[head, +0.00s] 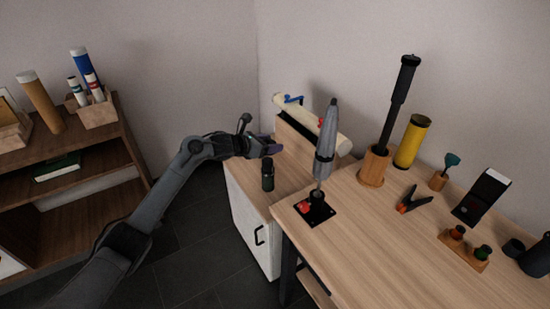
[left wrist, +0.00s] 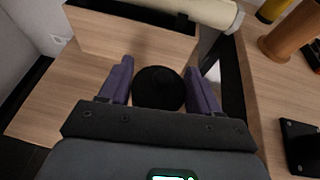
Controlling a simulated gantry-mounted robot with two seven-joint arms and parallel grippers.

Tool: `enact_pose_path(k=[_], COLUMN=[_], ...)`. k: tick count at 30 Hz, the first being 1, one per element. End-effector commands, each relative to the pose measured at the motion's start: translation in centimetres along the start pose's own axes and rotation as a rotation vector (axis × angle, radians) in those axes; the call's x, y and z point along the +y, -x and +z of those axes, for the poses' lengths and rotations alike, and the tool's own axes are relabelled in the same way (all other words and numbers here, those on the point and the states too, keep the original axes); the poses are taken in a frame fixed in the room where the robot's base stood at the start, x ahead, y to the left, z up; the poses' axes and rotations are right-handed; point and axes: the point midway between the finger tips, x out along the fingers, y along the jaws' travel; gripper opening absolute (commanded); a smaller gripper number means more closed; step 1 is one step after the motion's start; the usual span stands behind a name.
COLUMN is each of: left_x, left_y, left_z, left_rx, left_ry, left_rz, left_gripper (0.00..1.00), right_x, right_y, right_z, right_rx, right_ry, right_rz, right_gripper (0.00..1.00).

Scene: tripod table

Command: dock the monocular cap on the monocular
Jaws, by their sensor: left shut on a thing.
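The monocular (head: 268,178) is a dark, slim cylinder standing upright on the wooden top of the white cabinet. My left gripper (head: 274,148), with purple fingers, is just above it in the head view. In the left wrist view my left gripper (left wrist: 159,82) is shut on a round black thing, which I take for the monocular cap (left wrist: 158,90). The cap cannot be made out in the head view. The monocular is not distinct in the wrist view, so I cannot tell whether the two touch. My right gripper is not in view.
A wooden holder with a cream roll (head: 318,126) stands behind the gripper. To the right, a grey pointed device (head: 325,150) rises from a black base (head: 316,211) on the wooden table (head: 370,255). A shelf (head: 85,170) is at left.

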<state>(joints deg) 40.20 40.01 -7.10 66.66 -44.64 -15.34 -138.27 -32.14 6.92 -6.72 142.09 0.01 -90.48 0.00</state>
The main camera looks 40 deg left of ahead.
Motion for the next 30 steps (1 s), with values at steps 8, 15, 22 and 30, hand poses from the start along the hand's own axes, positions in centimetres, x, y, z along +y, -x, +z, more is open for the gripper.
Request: enact_pose_path(k=[8,15,22,30], left_x=[0.4,0.3,0.4,0.3], left_y=[-0.2,-0.9,-1.6,-2.1], left_z=[-0.4,-2.1,-4.0,-5.2], left_rx=[0.002,0.002,0.002,0.001], left_ry=[0.0,0.002,0.002,0.001], left_rz=[0.003,0.003,0.003,0.003], left_gripper=[0.35,0.35,0.35,0.35], right_x=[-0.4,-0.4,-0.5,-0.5], right_y=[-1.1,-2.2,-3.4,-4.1], right_z=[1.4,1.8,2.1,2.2], right_rx=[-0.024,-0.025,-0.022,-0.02], right_ry=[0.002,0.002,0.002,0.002], right_rz=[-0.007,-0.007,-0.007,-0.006], right_gripper=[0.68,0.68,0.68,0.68])
